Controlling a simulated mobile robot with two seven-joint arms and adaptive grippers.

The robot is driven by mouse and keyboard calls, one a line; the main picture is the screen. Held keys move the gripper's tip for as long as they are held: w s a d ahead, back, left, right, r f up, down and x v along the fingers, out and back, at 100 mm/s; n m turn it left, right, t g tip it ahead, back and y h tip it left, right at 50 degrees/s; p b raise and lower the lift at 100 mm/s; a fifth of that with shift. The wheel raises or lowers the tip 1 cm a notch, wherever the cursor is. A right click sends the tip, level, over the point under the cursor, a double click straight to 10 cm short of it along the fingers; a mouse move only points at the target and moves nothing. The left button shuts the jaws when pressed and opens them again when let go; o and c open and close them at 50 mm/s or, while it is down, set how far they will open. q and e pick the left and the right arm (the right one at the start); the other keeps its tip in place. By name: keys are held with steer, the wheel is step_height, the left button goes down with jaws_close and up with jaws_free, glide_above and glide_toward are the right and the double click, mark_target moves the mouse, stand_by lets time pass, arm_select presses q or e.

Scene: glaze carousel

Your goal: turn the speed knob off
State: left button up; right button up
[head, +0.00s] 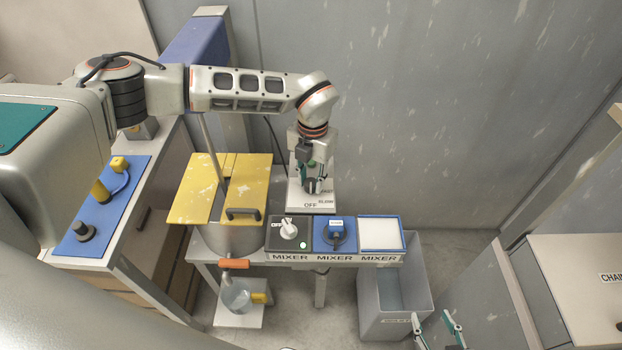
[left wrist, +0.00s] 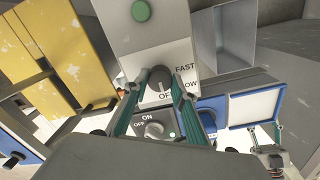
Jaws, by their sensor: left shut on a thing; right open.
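The speed knob (left wrist: 160,79) is a dark round knob on a pale panel (left wrist: 171,52) marked FAST, SLOW and OFF. In the left wrist view it sits between the fingertips of my left gripper (left wrist: 157,84), which is shut on it. I cannot tell which mark the knob points to. My right gripper (head: 438,330) is open and empty at the bottom edge of the head view.
In front of the speed panel are a white ON/OFF knob (head: 289,229) with a lit green lamp (head: 303,245), a blue switch panel (head: 322,246) and a white pad (head: 380,233). A yellow-lidded tub (head: 190,203) stands left. A grey bin (head: 418,300) stands right.

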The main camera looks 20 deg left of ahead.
mark_target(312, 183)
arm_select(q)
steer(key=o, duration=1.1)
steer(key=shift+r, duration=0.1)
step_height(312, 183, up, 12)
steer(key=shift+d+f, duration=0.1)
steer(key=shift+d, duration=0.05)
